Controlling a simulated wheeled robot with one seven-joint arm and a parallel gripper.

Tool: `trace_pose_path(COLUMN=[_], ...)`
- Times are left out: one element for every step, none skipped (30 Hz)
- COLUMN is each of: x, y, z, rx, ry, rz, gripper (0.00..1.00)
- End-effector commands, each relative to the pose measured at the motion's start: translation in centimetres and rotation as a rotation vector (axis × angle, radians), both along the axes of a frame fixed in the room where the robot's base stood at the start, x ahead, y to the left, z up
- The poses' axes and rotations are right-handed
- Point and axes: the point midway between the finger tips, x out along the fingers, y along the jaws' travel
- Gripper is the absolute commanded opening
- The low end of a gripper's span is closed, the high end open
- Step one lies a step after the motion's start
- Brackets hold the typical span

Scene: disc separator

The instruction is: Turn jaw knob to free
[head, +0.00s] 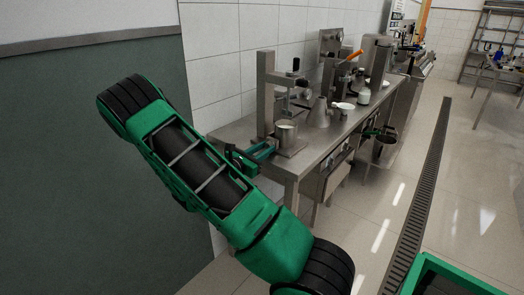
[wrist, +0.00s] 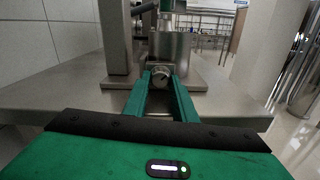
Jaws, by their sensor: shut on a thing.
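The jaw knob (wrist: 160,75) is a small round metal knob with a dark mark on its face, low at the front of a steel stand in the wrist view. My gripper (wrist: 161,80) has its two green fingers on either side of the knob and is shut on it. In the head view my gripper (head: 262,152) reaches the front of the stand, beside a steel pot (head: 286,134). The knob cannot be made out there. The knob's exact turn angle is too small to read.
The stand's steel column (head: 265,95) rises behind the pot on a steel bench (head: 318,143). A metal cone (head: 319,113), a white bowl (head: 342,107) and a bottle (head: 363,95) stand further along. A tiled wall is close behind.

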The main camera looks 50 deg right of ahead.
Motion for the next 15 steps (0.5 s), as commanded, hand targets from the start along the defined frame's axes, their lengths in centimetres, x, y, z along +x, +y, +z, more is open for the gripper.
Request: trace_pose_path(x=[0.20, 0.21, 0.22, 0.24, 0.23, 0.25, 0.26, 0.26, 0.27, 0.27, 0.27, 0.28, 0.28, 0.29, 0.29], y=[0.09, 0.09, 0.09, 0.09, 0.10, 0.10, 0.10, 0.10, 0.10, 0.10, 0.10, 0.10, 0.10, 0.10, 0.10], z=[0.08, 0.08, 0.10, 0.09, 0.09, 0.08, 0.07, 0.07, 0.07, 0.06, 0.07, 0.07, 0.07, 0.07, 0.07], rx=[0.001, 0.003, 0.006, 0.007, 0.009, 0.011, 0.012, 0.013, 0.014, 0.015, 0.015, 0.015, 0.015, 0.015, 0.015], ry=[-0.036, -0.061, -0.092, -0.113, -0.133, -0.156, -0.171, -0.182, -0.192, -0.199, -0.202, -0.204, -0.204, -0.204, -0.204], rz=[0.005, 0.005, 0.005, 0.005, 0.006, 0.006, 0.006, 0.006, 0.006, 0.006, 0.006, 0.006, 0.006, 0.006, 0.007], gripper=[0.02, 0.02, 0.02, 0.02, 0.02, 0.02, 0.02, 0.02, 0.02, 0.02, 0.02, 0.02, 0.02, 0.02, 0.02])
